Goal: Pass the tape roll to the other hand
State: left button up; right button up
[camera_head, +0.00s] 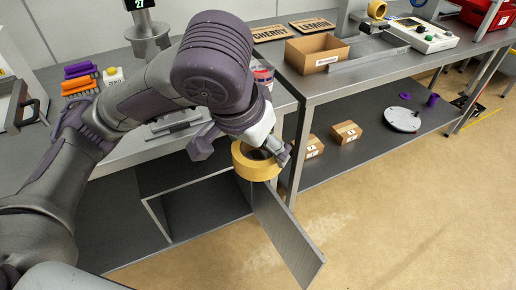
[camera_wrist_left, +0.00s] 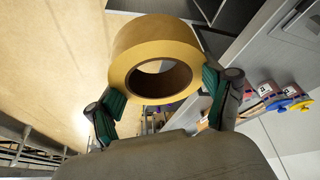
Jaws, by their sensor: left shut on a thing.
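A wide yellow tape roll (camera_head: 257,172) hangs in the air in front of the tables, above an open panel. My left gripper (camera_head: 268,152) reaches in from the left and is shut on the tape roll. In the left wrist view the roll (camera_wrist_left: 150,38) sits between the two fingers of my left gripper (camera_wrist_left: 161,90), with its brown inner core facing the camera. The fingers press on its outer sides. My right gripper is not in either view.
A grey panel (camera_head: 288,235) stands out below the roll from an open cabinet (camera_head: 203,209). To the right, a steel table (camera_head: 340,85) bears a cardboard box (camera_head: 316,53), a scale (camera_head: 424,35) and another tape roll (camera_head: 377,9). The floor at the lower right is clear.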

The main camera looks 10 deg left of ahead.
pick_arm(q)
jog(key=w+d+n+y, duration=0.2)
jog(key=w+d+n, duration=0.2)
jog(key=w+d, duration=0.4)
jog(key=s+a+f+m+g+h, duration=0.2)
jog(key=f+m, duration=0.3)
jog(key=m, duration=0.3)
jog(key=s+a+f+m+g+h, duration=0.2)
jog(key=f+m, duration=0.3)
jog(key=m, duration=0.4)
jog(key=shift+h, duration=0.5)
jog(key=shift+w+a, duration=0.1)
